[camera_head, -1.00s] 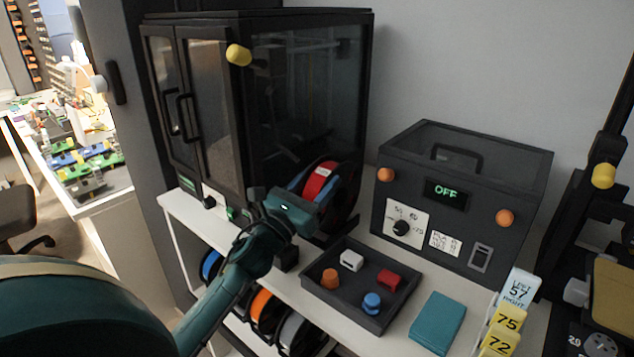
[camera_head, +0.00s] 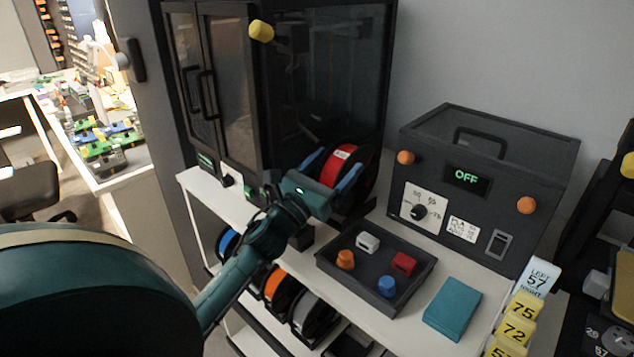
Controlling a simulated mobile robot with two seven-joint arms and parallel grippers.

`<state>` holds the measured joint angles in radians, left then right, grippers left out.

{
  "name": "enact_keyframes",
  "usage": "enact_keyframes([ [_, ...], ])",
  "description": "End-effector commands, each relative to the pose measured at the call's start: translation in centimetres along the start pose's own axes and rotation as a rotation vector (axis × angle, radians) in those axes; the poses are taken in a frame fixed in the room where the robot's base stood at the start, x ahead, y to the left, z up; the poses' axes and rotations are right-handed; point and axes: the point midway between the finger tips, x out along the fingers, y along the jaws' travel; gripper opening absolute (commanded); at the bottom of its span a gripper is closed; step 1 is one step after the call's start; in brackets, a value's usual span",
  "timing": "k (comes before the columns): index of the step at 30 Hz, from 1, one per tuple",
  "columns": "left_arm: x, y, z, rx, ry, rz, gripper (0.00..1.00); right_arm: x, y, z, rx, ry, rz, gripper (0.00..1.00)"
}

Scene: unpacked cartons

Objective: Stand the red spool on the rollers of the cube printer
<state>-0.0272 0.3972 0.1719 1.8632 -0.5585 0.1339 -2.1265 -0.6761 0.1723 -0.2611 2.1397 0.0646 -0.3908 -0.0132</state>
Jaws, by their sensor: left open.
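The red spool (camera_head: 337,163) with black flanges stands upright on its rim beside the large dark glazed cabinet (camera_head: 325,95), which looks like the cube printer. The rollers under the spool are hidden, so I cannot tell exactly what bears it. My left gripper (camera_head: 334,172) is at the near side of the spool. It is open, with one blue finger to the left of the spool and the other over its right part; I cannot tell whether they touch it. My right gripper is out of view.
A dark tray (camera_head: 333,270) with small coloured pieces lies right of my left gripper. Behind it stands a dark box (camera_head: 560,190) reading OFF. A teal block (camera_head: 453,308) and number cards (camera_head: 522,306) are at the right. Several spools (camera_head: 275,284) sit on a lower shelf.

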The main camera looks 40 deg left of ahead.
Motion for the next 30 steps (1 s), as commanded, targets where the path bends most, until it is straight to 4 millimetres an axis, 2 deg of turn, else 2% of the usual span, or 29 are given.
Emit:
enact_keyframes([
  [6,-4.4,0.0,-0.4,0.0,0.003,0.001,0.75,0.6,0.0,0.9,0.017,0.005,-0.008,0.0],
  [15,-10.5,0.0,-0.2,-0.001,0.0,0.002,0.75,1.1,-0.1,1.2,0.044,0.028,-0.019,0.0],
  [21,-12.2,0.0,0.1,0.001,-0.003,0.0,0.75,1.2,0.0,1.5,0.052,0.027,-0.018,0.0],
  [30,-12.4,0.0,0.2,0.001,-0.004,-0.001,0.75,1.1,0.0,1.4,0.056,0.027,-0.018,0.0],
])
